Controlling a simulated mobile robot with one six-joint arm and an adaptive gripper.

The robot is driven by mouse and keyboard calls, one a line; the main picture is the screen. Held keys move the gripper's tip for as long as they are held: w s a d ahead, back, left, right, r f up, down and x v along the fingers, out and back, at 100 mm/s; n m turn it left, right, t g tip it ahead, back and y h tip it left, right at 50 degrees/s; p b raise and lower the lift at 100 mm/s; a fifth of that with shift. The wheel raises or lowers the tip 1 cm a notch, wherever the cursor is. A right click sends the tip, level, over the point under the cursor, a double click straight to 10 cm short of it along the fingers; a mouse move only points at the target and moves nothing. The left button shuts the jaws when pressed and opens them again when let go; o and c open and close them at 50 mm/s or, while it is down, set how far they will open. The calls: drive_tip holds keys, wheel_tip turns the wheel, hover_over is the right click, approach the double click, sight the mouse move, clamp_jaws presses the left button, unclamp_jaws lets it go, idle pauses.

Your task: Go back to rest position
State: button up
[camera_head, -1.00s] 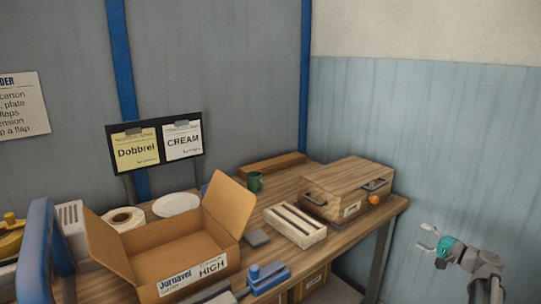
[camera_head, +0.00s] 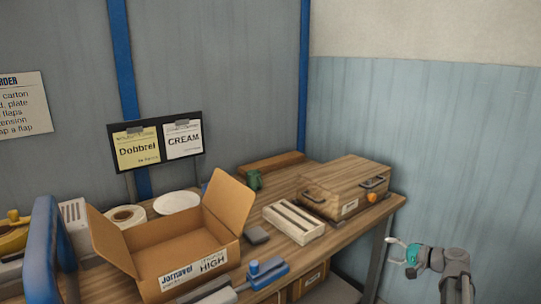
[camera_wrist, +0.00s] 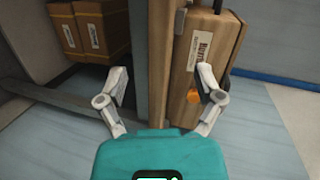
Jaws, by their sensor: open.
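My gripper (camera_head: 392,255) is at the right of the head view, off the right end of the workbench (camera_head: 335,235). It is open and empty, with its fingers pointing left toward the bench. In the wrist view my gripper (camera_wrist: 162,92) shows two spread fingers with nothing held between them. Beyond them is the wooden case (camera_wrist: 205,65) with a label and an orange knob. The same case (camera_head: 345,185) sits closed on the right end of the bench in the head view.
An open cardboard carton (camera_head: 185,262), a slotted white rack (camera_head: 294,222), a white plate (camera_head: 177,202) and a tape roll (camera_head: 125,217) stand on the bench. Boxes (camera_wrist: 90,30) sit under it.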

drive_tip(key=s+a+f+n+g+h, duration=0.2)
drive_tip(key=s+a+f+g, duration=0.15)
drive_tip(key=a, duration=0.35)
drive_tip(key=s+a+f+n+g+h, duration=0.1)
drive_tip(key=s+a+f+n+g, duration=0.15)
drive_tip(key=a+f, duration=0.35)
drive_tip(key=shift+s+a+f+n+g+h, duration=1.95)
drive_tip(key=shift+s+a+h, duration=2.05)
drive_tip(key=shift+s, duration=1.3)
wheel_tip(320, 180, up, 16)
drive_tip(key=p, duration=1.7)
drive_tip(key=shift+w+r, duration=0.15)
drive_tip(key=shift+r, duration=0.1)
drive_tip(key=shift+g, duration=0.25)
